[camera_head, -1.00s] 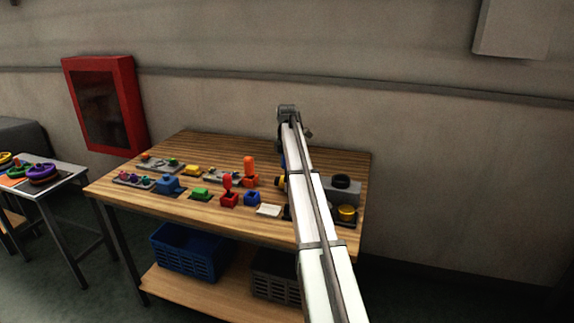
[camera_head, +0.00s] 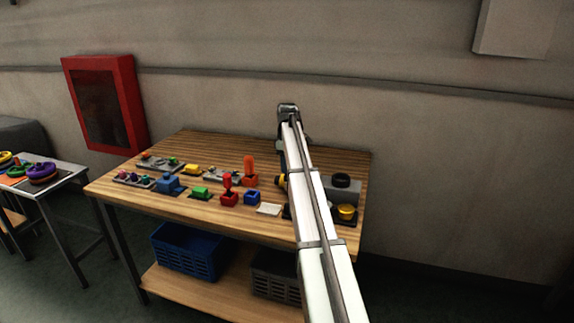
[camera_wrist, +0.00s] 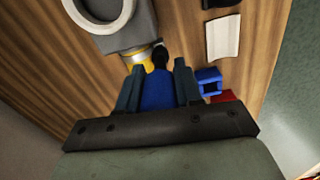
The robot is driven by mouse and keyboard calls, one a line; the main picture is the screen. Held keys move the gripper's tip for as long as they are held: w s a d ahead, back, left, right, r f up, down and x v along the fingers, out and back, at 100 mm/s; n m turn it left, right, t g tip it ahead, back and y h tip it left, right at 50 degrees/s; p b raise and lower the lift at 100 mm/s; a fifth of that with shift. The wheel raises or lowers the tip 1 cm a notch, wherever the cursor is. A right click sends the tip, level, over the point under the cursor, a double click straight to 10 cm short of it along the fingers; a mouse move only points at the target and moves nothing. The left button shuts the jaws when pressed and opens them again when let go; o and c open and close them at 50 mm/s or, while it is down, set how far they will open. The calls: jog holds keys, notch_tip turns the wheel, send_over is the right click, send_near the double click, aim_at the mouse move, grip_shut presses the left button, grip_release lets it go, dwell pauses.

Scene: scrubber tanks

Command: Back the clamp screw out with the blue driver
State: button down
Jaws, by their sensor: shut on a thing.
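The blue driver (camera_wrist: 157,92) is between the two fingers of my gripper (camera_wrist: 157,86) in the wrist view, and the fingers are shut on its handle. Its dark front end (camera_wrist: 160,57) points at the grey clamp block (camera_wrist: 128,36), beside a yellow collar (camera_wrist: 140,62) at the block's end. I cannot tell whether the driver touches a screw; the screw itself does not show clearly. In the head view my arm hides the driver and part of the grey block (camera_head: 351,190). The yellow collar (camera_head: 282,181) shows just left of my arm.
A blue holder (camera_wrist: 208,82), a red piece (camera_wrist: 224,97) and a white card (camera_wrist: 222,37) lie right of the gripper in the wrist view. In the head view, a yellow knob (camera_head: 347,212) is right of my arm, and several coloured fixtures fill the table (camera_head: 215,150) to the left.

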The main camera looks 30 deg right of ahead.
jog(key=m, duration=1)
jog(key=shift+m, duration=0.4)
jog(key=c, duration=1.2)
grip_release()
jog(key=shift+c, duration=0.2)
grip_shut()
jog(key=shift+f, duration=0.9)
